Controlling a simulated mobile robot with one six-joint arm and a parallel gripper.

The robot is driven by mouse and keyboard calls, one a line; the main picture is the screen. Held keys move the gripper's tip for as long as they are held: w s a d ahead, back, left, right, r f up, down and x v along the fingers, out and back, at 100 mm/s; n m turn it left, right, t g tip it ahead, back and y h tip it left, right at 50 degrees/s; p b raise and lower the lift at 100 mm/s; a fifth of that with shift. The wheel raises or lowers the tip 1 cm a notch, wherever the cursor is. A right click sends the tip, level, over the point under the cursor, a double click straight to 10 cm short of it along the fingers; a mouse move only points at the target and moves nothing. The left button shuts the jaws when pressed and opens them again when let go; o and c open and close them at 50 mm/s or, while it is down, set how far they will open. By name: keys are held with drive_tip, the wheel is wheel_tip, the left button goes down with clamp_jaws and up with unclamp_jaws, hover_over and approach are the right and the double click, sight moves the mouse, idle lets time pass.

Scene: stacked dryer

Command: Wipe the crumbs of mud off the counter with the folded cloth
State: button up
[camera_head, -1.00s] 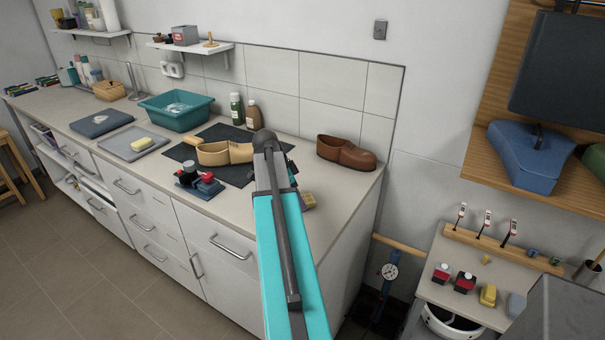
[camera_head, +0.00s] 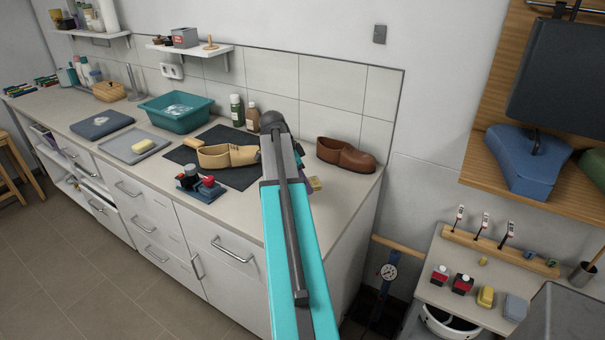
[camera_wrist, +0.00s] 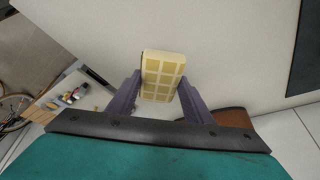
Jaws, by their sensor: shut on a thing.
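The folded cloth (camera_wrist: 162,77) is a pale yellow, checked pad. It stands between the two purple fingers of my gripper (camera_wrist: 161,88), which is shut on it. In the head view, a small yellow corner of the cloth (camera_head: 316,184) shows just right of my arm, over the right part of the counter (camera_head: 300,225). My arm hides most of my gripper there. I cannot make out any mud crumbs in either view, and I cannot tell whether the cloth touches the counter.
A brown shoe (camera_head: 345,154) stands behind and right of the cloth, near the counter's right end. A tan shoe (camera_head: 228,156) on a dark mat (camera_head: 238,178) and a dark-and-red item (camera_head: 197,182) are to the left. The front right counter is mostly clear.

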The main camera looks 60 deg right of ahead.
drive_tip(key=shift+r+p, duration=0.35)
drive_tip(key=shift+r, duration=0.65)
drive_tip(key=shift+w, duration=0.1)
drive_tip(key=shift+w+a, duration=0.2)
drive_tip(key=w+a+r+n+t+b, duration=0.1)
drive_tip(key=w+a+n+t, duration=0.1)
drive_tip(key=w+a+n, duration=0.65)
drive_tip(key=w+a+r+n+t+b, duration=0.1)
drive_tip(key=w+a+n+t+b, duration=0.2)
drive_tip(key=w+a, duration=1)
drive_tip(key=w+a+r+n+t+y, duration=0.1)
drive_tip(key=a+n, duration=0.6)
drive_tip(key=a, duration=0.9)
drive_tip(key=w+a+r+n+t+y, duration=0.1)
drive_tip(key=a+n, duration=0.6)
drive_tip(key=a, duration=1)
drive_tip(key=shift+w+a+r+y, duration=0.3)
drive_tip(key=shift+w+y, duration=0.2)
drive_tip(key=shift+y, duration=0.3)
